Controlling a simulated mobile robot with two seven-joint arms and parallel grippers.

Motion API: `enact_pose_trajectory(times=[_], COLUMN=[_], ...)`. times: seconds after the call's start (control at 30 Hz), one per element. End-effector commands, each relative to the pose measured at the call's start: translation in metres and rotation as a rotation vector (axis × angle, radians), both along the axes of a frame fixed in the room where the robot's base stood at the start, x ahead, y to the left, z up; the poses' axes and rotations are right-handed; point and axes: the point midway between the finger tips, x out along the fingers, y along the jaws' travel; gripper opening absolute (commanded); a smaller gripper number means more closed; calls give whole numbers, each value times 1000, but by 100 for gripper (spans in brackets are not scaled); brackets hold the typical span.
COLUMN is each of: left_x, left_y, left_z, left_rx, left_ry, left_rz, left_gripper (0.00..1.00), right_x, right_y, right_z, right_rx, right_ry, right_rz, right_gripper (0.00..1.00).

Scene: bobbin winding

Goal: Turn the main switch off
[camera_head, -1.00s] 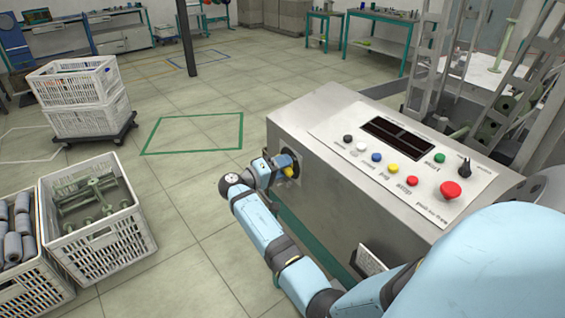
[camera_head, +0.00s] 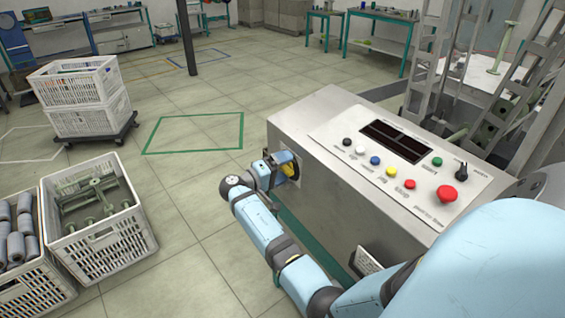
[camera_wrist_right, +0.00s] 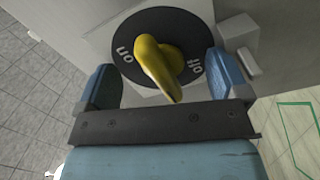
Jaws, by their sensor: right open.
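The main switch has a yellow handle (camera_wrist_right: 153,62) on a round dark plate (camera_wrist_right: 187,28) marked "on" and "off". It sits on the left end face of the grey machine; the yellow handle (camera_head: 292,170) shows partly behind my gripper in the head view. My right gripper (camera_head: 281,166) is at the switch. In the right wrist view, the open fingers of this gripper (camera_wrist_right: 163,78) stand apart on either side of the handle, with gaps. The handle's end points toward the gripper's base; its exact setting is hard to read. My left gripper is out of view.
The machine's top panel (camera_head: 400,165) carries a dark display, several coloured buttons and a red mushroom button (camera_head: 447,194). White crates (camera_head: 100,262) stand on the floor at left, stacked crates (camera_head: 82,85) on a dolly behind.

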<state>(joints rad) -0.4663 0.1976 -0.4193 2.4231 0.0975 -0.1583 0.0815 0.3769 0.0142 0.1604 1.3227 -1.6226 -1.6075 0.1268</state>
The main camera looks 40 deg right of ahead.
Motion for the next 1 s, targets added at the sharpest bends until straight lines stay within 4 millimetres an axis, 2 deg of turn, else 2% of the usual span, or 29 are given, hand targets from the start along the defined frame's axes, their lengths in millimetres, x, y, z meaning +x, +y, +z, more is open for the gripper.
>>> enact_pose_trajectory(times=[0.57,1.0], left_x=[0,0], left_y=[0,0], left_z=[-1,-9], left_rx=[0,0], left_ry=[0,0], left_rz=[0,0], left_gripper=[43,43], right_x=[0,12], right_y=[4,63], right_z=[-4,-4], right_rx=[4,5], right_ry=[5,4], right_rz=[0,2], right_gripper=[96,96])
